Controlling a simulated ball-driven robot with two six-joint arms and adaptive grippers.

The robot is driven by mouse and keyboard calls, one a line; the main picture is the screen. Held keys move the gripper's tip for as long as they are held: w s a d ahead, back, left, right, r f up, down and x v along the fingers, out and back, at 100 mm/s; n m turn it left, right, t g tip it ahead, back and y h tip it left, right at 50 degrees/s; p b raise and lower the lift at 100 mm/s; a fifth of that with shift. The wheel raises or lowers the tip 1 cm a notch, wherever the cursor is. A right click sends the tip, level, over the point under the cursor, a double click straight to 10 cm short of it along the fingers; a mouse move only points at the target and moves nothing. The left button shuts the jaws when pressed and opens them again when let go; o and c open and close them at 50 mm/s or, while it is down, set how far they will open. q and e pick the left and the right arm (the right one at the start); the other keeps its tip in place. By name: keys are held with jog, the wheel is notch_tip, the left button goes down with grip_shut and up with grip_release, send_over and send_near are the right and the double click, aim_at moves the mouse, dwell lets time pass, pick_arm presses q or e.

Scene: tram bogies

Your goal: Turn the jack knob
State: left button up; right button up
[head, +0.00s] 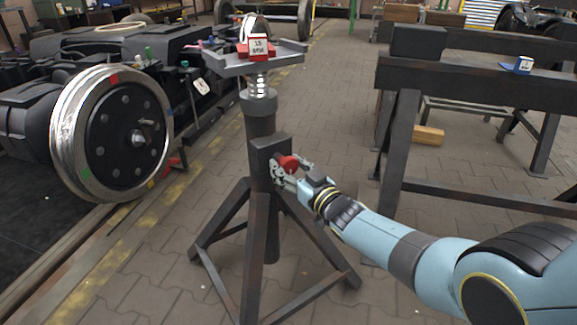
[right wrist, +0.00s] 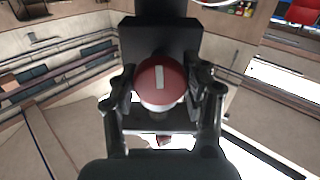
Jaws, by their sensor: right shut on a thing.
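The jack (head: 260,130) is a dark stand on splayed legs with a flat top plate and a threaded screw below it. Its red knob (head: 289,163) sits on a dark block at the side of the column. In the right wrist view the knob (right wrist: 161,83) is a red disc with a white bar standing almost upright. My right gripper (head: 284,170) is at the knob, its fingers on both sides in the right wrist view (right wrist: 162,92), shut on it. My left gripper is not in view.
A bogie wheel (head: 112,130) with a shiny rim stands at the left. A red piece with a white label (head: 258,47) rests on the jack's top plate. Paved floor (head: 335,110) between is clear.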

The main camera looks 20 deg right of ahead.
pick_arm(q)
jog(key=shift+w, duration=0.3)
pick_arm(e)
jog(key=shift+s+f, duration=0.1)
jog(key=shift+f, duration=0.1)
jog(key=o, duration=1.2)
jog(key=shift+r, duration=0.1)
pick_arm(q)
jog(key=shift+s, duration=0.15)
pick_arm(e)
jog(key=v, duration=1.2)
